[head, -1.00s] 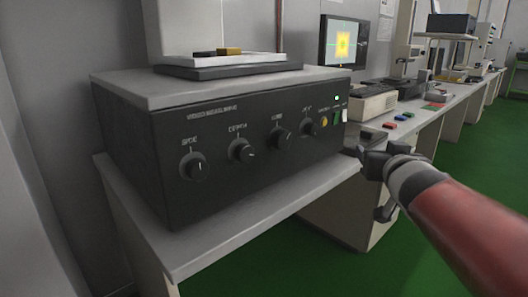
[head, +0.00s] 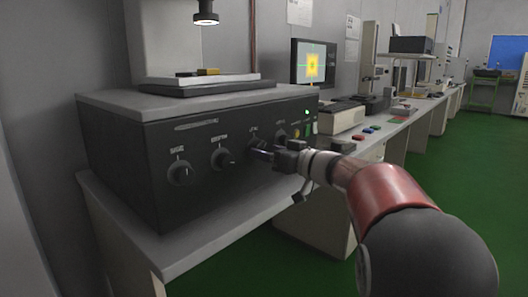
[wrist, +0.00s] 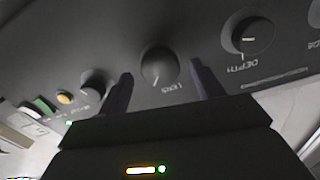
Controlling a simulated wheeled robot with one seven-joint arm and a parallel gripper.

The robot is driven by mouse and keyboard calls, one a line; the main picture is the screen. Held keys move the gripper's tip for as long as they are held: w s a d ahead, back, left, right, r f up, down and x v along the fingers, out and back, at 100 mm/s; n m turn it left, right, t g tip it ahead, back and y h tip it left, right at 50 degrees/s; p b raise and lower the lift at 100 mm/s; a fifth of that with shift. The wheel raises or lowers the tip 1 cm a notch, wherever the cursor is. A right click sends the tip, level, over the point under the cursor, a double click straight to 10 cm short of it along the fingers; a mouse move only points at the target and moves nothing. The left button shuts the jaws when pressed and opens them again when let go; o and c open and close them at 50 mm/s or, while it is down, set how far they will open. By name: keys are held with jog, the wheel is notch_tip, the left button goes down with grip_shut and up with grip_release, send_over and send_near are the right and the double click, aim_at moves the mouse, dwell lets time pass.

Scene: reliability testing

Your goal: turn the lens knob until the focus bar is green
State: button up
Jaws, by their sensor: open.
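The lens knob (wrist: 159,66) is a dark round knob with a pale pointer line, on the black front panel (head: 200,190). In the head view the knob (head: 254,140) is partly hidden by my gripper (head: 262,152). In the wrist view my gripper's two fingers (wrist: 162,71) are open, one on each side of the knob, with gaps visible; contact cannot be told. The monitor (head: 299,80) behind the box shows a yellow-orange square with a green cross line. I cannot make out a separate focus bar on it.
The depth knob (wrist: 249,36) is beside one finger, and another knob (wrist: 94,83) is beside the other. The side knob (head: 180,173) is at the far left. Coloured buttons (wrist: 42,105) are at the panel's end. A long bench recedes right; green floor is clear.

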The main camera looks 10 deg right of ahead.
jog(key=shift+x, duration=0.85)
jog(key=c, duration=1)
jog(key=shift+n, duration=0.3)
jog(key=n+b, duration=0.7)
jog(key=n, duration=1.5)
jog(key=shift+f, duration=0.15)
